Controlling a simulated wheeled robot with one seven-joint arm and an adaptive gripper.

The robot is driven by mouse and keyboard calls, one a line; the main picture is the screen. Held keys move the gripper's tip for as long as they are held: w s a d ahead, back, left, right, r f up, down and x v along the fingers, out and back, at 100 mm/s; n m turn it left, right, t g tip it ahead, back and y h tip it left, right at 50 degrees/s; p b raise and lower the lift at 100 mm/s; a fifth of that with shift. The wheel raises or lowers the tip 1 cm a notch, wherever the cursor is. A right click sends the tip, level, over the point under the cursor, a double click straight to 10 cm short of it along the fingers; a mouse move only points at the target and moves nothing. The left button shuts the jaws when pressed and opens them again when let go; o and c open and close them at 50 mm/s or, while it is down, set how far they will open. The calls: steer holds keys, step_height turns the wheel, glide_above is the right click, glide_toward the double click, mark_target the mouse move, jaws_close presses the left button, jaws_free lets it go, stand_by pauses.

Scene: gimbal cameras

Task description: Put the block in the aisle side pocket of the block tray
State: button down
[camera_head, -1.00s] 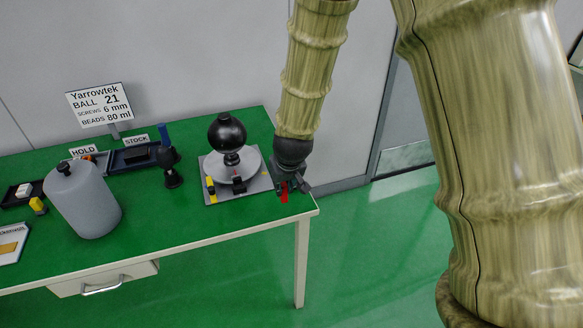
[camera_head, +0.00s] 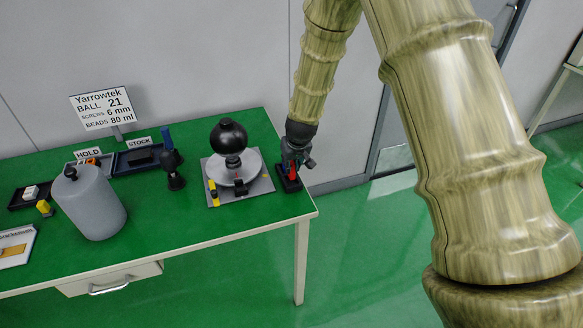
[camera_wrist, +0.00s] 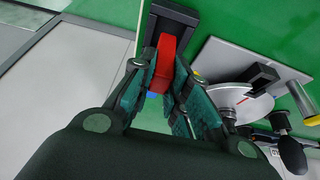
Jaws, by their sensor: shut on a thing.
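My gripper (camera_head: 293,162) is at the right end of the green table, shut on a red block (camera_head: 293,172). In the wrist view the red block (camera_wrist: 166,60) stands between the two teal-padded fingers (camera_wrist: 160,88). A small dark tray (camera_head: 291,187) lies right below the gripper near the table's right edge. It also shows in the wrist view (camera_wrist: 180,12), where the block's far end overlaps it. I cannot tell whether the block is inside a pocket or just above; the fingers and block hide much of the tray.
A grey plate (camera_head: 255,187) with a round disc and black ball (camera_head: 228,137) stands just left of the tray. A grey bottle (camera_head: 90,203), a STOCK tray (camera_head: 125,164) and a sign (camera_head: 101,107) are farther left. The table's front right is clear.

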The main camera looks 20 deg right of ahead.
steer(key=shift+f+p, duration=0.4)
steer(key=shift+f, duration=0.95)
steer(key=shift+f, duration=0.15)
steer(key=c, duration=1.4)
jaws_free()
steer(key=shift+o, duration=0.2)
steer(key=b+v, duration=0.2)
steer(key=v, duration=1)
steer(key=shift+d, duration=0.1)
